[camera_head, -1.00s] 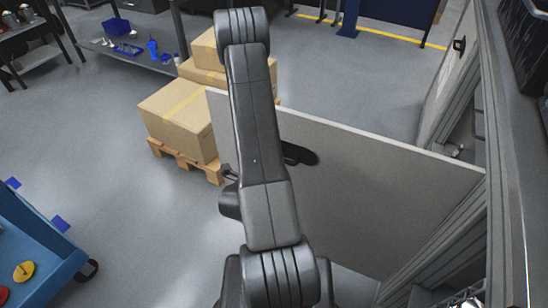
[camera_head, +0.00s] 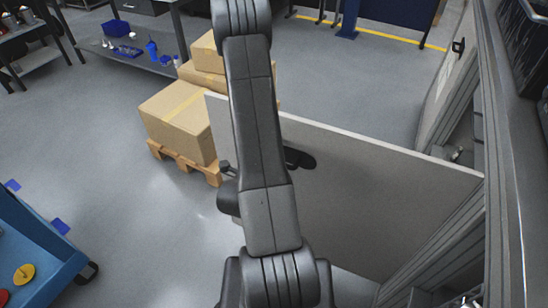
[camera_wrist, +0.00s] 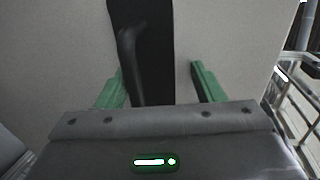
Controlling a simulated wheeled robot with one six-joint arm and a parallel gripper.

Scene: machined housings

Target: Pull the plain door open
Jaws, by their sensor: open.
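The plain grey door (camera_head: 370,190) stands swung out from the machine on the right, with open floor beyond it. A black handle part (camera_head: 300,158) shows on it, partly covered by my arm. In the wrist view the door (camera_wrist: 235,45) fills the background. Its black bar handle (camera_wrist: 130,60) stands on a dark plate (camera_wrist: 157,20). My gripper (camera_wrist: 158,74) is open, its two green fingers on either side of the handle, which is closer to the left finger. I cannot tell whether they touch. The head view hides the fingers behind my arm.
Cardboard boxes (camera_head: 180,118) on a wooden pallet (camera_head: 188,165) stand close behind the door's free edge. A blue cart (camera_head: 40,245) is at lower left. A second door panel with a handle (camera_head: 458,46) is at upper right. The floor between cart and door is clear.

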